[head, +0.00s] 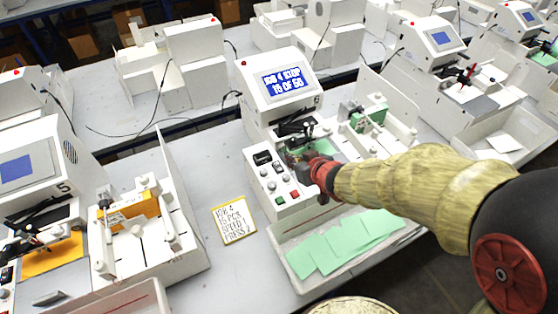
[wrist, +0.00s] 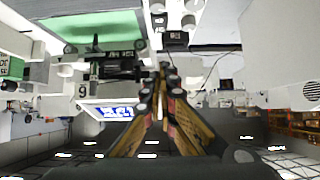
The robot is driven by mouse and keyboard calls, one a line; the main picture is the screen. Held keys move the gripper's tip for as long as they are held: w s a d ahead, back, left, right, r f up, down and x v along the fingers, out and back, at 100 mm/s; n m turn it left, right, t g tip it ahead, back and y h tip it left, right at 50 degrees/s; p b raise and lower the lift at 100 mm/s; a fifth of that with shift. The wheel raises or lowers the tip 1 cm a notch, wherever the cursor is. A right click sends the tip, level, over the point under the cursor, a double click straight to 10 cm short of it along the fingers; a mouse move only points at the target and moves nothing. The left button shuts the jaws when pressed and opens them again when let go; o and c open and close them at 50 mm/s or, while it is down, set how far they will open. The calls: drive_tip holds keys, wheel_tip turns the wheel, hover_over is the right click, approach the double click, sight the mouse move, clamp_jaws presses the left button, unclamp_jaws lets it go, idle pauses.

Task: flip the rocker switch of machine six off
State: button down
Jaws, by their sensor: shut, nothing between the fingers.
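Machine six (head: 285,85) stands mid-view in the head view with its blue screen lit, reading "JOB 4 STOP" and "15 OF 50". Its white control panel (head: 266,184) carries knobs, a green button (head: 280,200) and a red button (head: 294,194). A small black panel part (head: 262,157) with pale marks sits near the panel's upper edge; I cannot tell whether it is the rocker switch. My gripper (head: 290,157) is shut and empty beside the panel, its arm coming in from the right. In the wrist view my gripper (wrist: 165,70) points toward a black part (wrist: 175,39).
A yellow note (head: 234,221) lies on the table left of machine six. A tray of green cards (head: 345,240) sits in front. Machine five (head: 35,165) stands at the left with an orange block. Other white machines line the tables behind and right.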

drive_tip(key=b, duration=0.3)
hover_over(279, 166)
drive_tip(key=f, duration=0.6)
drive_tip(key=shift+s+f, duration=0.2)
drive_tip(key=shift+s, duration=0.1)
wheel_tip(279, 166, down, 2)
drive_tip(key=shift+w+f+b, duration=0.1)
drive_tip(key=shift+f+b, duration=0.05)
drive_tip(key=shift+b, duration=0.45)
drive_tip(key=shift+w+f, duration=0.1)
drive_tip(key=shift+f, duration=0.55)
drive_tip(key=shift+r+p, duration=0.15)
drive_tip(key=shift+p, duration=0.4)
